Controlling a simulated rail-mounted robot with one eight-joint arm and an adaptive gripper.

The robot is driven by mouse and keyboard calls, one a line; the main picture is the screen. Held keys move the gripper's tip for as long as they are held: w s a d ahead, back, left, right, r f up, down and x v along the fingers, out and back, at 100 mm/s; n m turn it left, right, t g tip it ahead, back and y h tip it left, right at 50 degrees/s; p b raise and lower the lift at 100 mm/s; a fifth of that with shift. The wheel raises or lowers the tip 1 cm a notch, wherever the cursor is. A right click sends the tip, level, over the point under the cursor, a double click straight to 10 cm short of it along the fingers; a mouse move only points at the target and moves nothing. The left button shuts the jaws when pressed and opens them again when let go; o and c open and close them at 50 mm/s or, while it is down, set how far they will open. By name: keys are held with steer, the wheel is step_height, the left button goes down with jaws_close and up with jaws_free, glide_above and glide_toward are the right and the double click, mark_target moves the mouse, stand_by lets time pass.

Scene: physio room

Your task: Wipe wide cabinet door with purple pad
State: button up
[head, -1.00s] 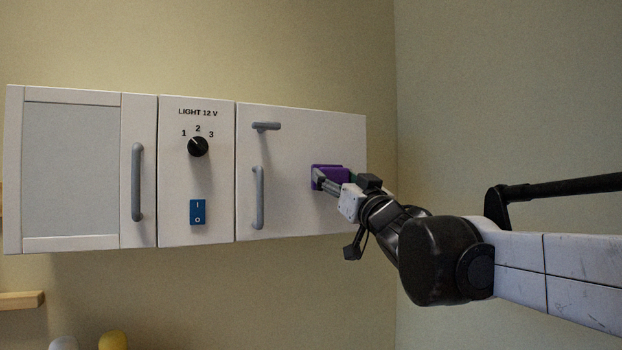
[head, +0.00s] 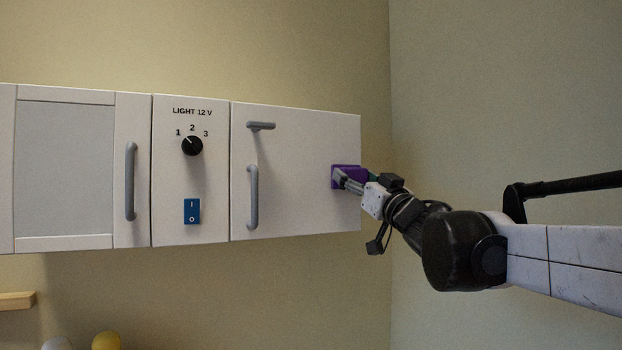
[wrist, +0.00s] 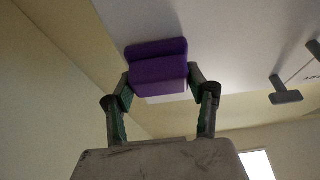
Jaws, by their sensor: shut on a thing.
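The wide cabinet door (head: 297,200) is the white right-hand panel of the wall cabinet, with a vertical grey handle (head: 252,197) and a short horizontal one (head: 261,126) on its left side. My gripper (head: 347,178) is shut on the purple pad (head: 351,169) near the door's right edge. In the wrist view the pad (wrist: 157,60) sits between both fingers (wrist: 159,88), close to or against the white door face (wrist: 215,40). I cannot tell whether it presses on the door.
Left of the door is a panel with a black knob (head: 192,146) and a blue switch (head: 192,211). Further left is a framed door (head: 64,170) with a grey handle (head: 131,181). A wooden shelf edge (head: 17,301) is at lower left. Bare wall lies right of the cabinet.

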steer(key=shift+w+d, duration=0.1)
steer(key=shift+d, duration=0.25)
steer(key=shift+s+a+p, duration=0.1)
steer(key=shift+s+a, duration=0.8)
steer(key=shift+a, duration=1.5)
steer(key=shift+s+a+p, duration=0.15)
steer(key=shift+s+a, duration=0.7)
steer(key=shift+a, duration=1.5)
steer(key=shift+s+a+p, duration=0.1)
steer(key=shift+s+a, duration=0.8)
steer(key=shift+a, duration=1.5)
steer(key=shift+s, duration=0.1)
steer(key=shift+s+d+p, duration=0.25)
steer(key=shift+s+d, duration=0.1)
steer(key=shift+s, duration=0.55)
steer(key=shift+s+d+p, duration=0.2)
steer(key=shift+s+d, duration=0.15)
steer(key=shift+s, duration=0.5)
steer(key=shift+s+d+p, duration=0.25)
steer(key=shift+s+d, duration=0.1)
steer(key=shift+s, duration=0.55)
steer(key=s, duration=0.1)
steer(key=s+d+p, duration=0.1)
steer(key=shift+s, duration=0.4)
